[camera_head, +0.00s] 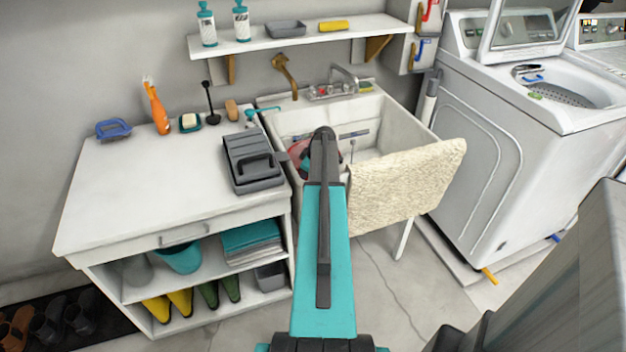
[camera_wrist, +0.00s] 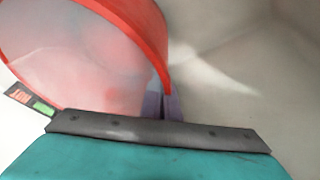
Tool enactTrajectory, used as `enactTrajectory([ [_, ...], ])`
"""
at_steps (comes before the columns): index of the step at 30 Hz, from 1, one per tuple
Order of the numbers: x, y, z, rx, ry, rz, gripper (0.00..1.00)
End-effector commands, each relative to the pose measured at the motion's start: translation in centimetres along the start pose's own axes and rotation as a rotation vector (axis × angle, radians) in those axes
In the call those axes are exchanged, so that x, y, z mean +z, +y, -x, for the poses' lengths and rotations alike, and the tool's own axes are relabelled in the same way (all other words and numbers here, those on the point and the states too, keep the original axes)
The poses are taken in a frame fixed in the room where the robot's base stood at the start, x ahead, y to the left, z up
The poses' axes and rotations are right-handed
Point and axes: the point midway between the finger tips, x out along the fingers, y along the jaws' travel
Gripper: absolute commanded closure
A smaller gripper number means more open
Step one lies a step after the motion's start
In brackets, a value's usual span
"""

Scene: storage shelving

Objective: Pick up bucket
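The bucket (camera_wrist: 85,60) fills the upper left of the wrist view, with a thick red rim and a pale, pinkish inside. In the head view a small red part of it (camera_head: 298,147) shows in the sink (camera_head: 394,133), mostly hidden behind my arm. My gripper (camera_wrist: 162,106) has its two purplish fingers close together, with the bucket's rim running down between them. It looks shut on that rim. The fingertips are hidden by my arm in the head view.
A beige towel (camera_head: 405,185) hangs over the sink's front edge. A grey box (camera_head: 253,162) stands on the white counter (camera_head: 130,195) left of the sink. A faucet (camera_head: 343,78) and a wall shelf (camera_head: 370,27) are behind. A washer (camera_head: 480,160) stands right.

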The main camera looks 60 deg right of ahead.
Motion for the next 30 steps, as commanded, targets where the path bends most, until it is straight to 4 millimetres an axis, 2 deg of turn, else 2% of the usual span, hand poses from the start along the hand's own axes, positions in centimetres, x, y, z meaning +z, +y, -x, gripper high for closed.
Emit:
enactTrajectory([
  [11,-0.1,0.0,0.1,0.001,0.000,0.001,1.00],
  [17,-0.5,0.1,1.0,0.002,0.001,0.001,1.00],
  [30,-2.8,0.8,6.5,0.002,0.001,0.002,1.00],
])
